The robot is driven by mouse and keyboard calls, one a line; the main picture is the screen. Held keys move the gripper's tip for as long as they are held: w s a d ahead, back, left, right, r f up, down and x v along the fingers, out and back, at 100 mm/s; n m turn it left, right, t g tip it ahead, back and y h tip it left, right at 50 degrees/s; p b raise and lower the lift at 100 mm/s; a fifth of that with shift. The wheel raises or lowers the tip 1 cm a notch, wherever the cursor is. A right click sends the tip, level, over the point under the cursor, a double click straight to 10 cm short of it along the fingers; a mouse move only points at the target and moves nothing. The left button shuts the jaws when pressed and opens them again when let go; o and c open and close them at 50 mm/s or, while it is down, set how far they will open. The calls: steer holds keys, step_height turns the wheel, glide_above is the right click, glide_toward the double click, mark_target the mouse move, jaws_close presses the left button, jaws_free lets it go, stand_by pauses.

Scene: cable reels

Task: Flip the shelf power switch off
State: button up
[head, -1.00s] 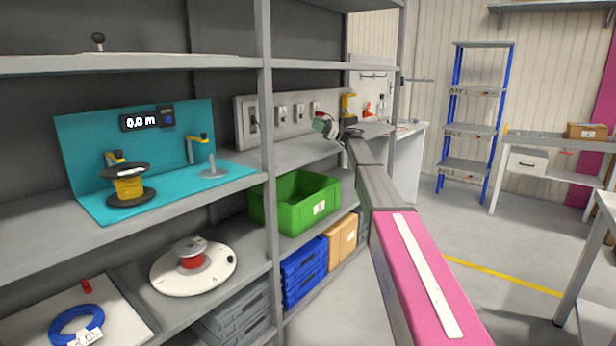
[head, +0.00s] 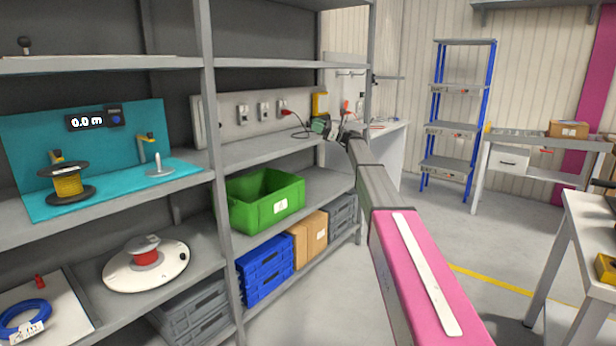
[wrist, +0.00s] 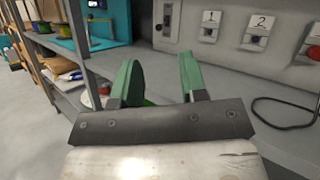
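The grey switch panel (head: 262,103) stands at the back of the middle shelf. In the wrist view, a tall plate with a lever switch (wrist: 171,20) is at the panel's left end, left of the numbered sockets; its lever position is too small to tell. In the head view the shelf post hides that switch. My gripper (head: 325,128) is at the shelf's right end, in front of the panel. In the wrist view my gripper (wrist: 158,74) has its two green fingers apart with nothing between them. It is apart from the switch.
Sockets marked 1 (wrist: 209,27) and 2 (wrist: 259,32) sit right of the switch. A black cable (wrist: 285,122) loops over the shelf. A green crate (head: 262,203) stands one shelf lower. A grey post (head: 212,130) divides the shelving.

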steer(key=s+f+n+h, duration=0.2)
steer(key=s+f+h, duration=0.2)
steer(key=s+f, duration=0.55)
steer(key=s+f+n+t+h, duration=0.1)
steer(key=s+f+h, duration=0.35)
steer(key=f, duration=0.85)
steer(key=s+f+n+h, duration=0.2)
steer(key=s+f+h, duration=0.1)
steer(key=s+f, duration=0.75)
steer(key=s+d+f+n+h, duration=0.3)
steer(key=s+d+f, duration=0.2)
steer(key=s, duration=0.4)
steer(key=s+d+f+n+h, duration=0.4)
steer(key=s+d+f, duration=0.1)
steer(key=s, duration=0.4)
steer(key=s+d+f+n+g+h, duration=0.1)
steer(key=s+d+f+n+h, duration=0.2)
steer(key=s, duration=0.6)
step_height(320, 180, down, 3)
steer(key=shift+s+d+f+h, duration=0.2)
steer(key=shift+d+h, duration=0.25)
steer(key=shift+d, duration=0.5)
steer(key=shift+a, duration=0.15)
